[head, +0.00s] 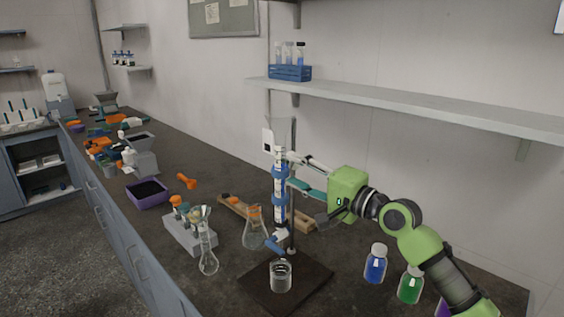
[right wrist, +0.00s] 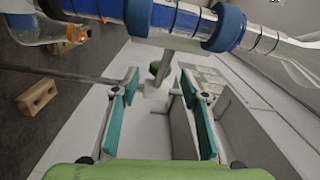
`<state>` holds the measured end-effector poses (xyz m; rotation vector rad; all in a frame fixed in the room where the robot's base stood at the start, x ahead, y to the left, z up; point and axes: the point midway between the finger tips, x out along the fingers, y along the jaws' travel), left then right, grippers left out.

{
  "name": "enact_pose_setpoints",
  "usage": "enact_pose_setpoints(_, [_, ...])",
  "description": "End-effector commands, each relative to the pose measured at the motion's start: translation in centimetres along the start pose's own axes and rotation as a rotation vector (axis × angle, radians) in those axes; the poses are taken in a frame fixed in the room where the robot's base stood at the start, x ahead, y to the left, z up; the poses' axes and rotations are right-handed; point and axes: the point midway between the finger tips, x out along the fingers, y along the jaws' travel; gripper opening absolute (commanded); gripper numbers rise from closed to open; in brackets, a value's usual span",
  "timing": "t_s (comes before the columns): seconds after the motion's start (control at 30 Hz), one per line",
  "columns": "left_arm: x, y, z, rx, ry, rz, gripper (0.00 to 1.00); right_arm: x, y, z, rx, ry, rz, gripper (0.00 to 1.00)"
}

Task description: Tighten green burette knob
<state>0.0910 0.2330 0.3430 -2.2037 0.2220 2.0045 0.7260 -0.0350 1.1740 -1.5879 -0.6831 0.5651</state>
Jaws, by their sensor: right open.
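The burette (head: 279,190) stands upright on its stand, with blue bands and a blue valve part (head: 275,244) at its lower end. In the right wrist view the burette (right wrist: 175,17) crosses the top of the picture. A small dark green piece, apparently the green knob (right wrist: 155,68), shows between and beyond the fingertips of my right gripper (right wrist: 160,82). The gripper is open with teal pads and nothing between them. In the head view my right gripper (head: 306,192) is just right of the burette; contact with the knob cannot be told. My left gripper is not in view.
A beaker (head: 280,277) stands on the dark stand base (head: 309,293). A conical flask (head: 255,230) is left of the burette. A shelf (head: 400,103) runs above.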

Motion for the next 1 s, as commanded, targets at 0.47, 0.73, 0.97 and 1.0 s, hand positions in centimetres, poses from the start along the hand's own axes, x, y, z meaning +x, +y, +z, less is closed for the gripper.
enact_pose_setpoints(0.47, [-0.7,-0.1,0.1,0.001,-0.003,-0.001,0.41,5.0,0.0,0.0,0.001,0.0,-0.001,0.41])
enact_pose_setpoints(0.73, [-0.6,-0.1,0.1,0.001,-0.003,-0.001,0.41,5.0,0.0,0.0,0.001,0.0,-0.001,0.33])
enact_pose_setpoints(0.97, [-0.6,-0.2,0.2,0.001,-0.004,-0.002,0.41,5.0,0.0,0.0,0.001,0.0,0.0,0.02])
enact_pose_setpoints(1.0, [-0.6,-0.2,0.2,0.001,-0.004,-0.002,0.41,5.0,0.1,0.0,0.001,0.0,0.0,0.02])
